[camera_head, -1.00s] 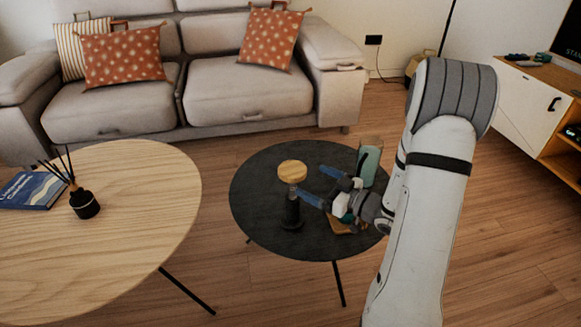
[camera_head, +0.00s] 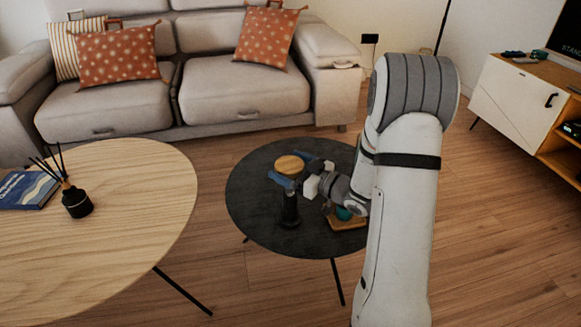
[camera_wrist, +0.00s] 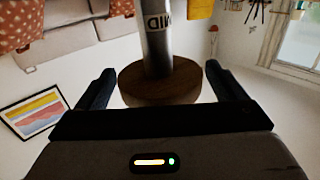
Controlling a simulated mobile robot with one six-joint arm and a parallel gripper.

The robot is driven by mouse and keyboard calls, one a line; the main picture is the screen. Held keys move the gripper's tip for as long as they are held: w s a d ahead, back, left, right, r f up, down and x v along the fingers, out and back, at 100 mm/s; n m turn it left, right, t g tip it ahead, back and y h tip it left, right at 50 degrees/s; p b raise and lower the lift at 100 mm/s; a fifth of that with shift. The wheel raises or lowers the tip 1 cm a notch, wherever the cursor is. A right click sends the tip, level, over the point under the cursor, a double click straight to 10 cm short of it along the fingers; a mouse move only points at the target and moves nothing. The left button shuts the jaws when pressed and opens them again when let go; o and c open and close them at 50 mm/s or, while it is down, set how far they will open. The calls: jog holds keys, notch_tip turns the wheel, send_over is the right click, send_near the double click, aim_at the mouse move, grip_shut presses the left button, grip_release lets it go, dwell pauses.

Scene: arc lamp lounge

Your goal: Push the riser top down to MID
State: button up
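The riser stands on the dark round table (camera_head: 250,215). It has a round wooden top (camera_head: 289,164) and a dark lower body (camera_head: 290,211). In the wrist view the wooden top (camera_wrist: 160,85) shows with a grey metal post (camera_wrist: 156,45) marked MID; this view looks upside down. My gripper (camera_head: 287,168) is at the height of the top, its fingers apart on either side of it. In the wrist view my gripper (camera_wrist: 162,80) is open, with a gap between each finger and the top. The post's lower end is out of the wrist view.
A wooden tray (camera_head: 353,223) with a teal item (camera_head: 343,213) sits at the table's right, partly behind my arm. A pale wood table (camera_head: 120,220) with a reed diffuser (camera_head: 77,200) stands left. A sofa (camera_head: 240,88) is behind.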

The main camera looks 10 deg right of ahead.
jog(key=c, duration=1.3)
notch_tip(320, 180, down, 4)
jog(key=shift+f+b, duration=0.15)
jog(key=shift+b, duration=1.1)
jog(key=o, duration=1.4)
jog(key=p+v, duration=0.2)
jog(key=v, duration=0.5)
jog(key=shift+s+d+p, duration=0.25)
jog(key=shift+s+p, duration=0.05)
jog(key=shift+p, duration=0.05)
